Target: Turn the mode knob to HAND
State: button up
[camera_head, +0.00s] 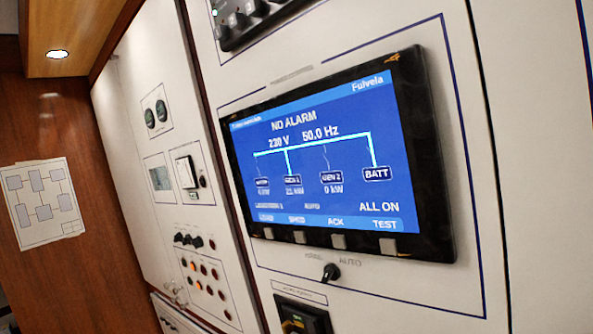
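The mode knob (330,272) is a small black knob on the white panel, just below the display screen (330,160). A label reading AUTO is above it to the right. A fainter label above it to the left is too blurred to read. I cannot tell for sure which label the knob points at. The screen is lit blue and shows NO ALARM, 230 V, 50.0 Hz and ALL ON. My gripper is not in view, and nothing is seen touching the knob.
A black device (302,316) sits in the panel below the knob, cut off by the bottom edge. Several buttons line the screen's lower frame. The left panel (135,110) holds gauges, small knobs and lamps. A diagram sheet (45,203) hangs on the wooden wall.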

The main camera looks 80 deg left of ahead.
aim_at(331, 272)
jog(key=u, duration=2)
jog(key=k, duration=0.8)
jog(key=z, duration=0.3)
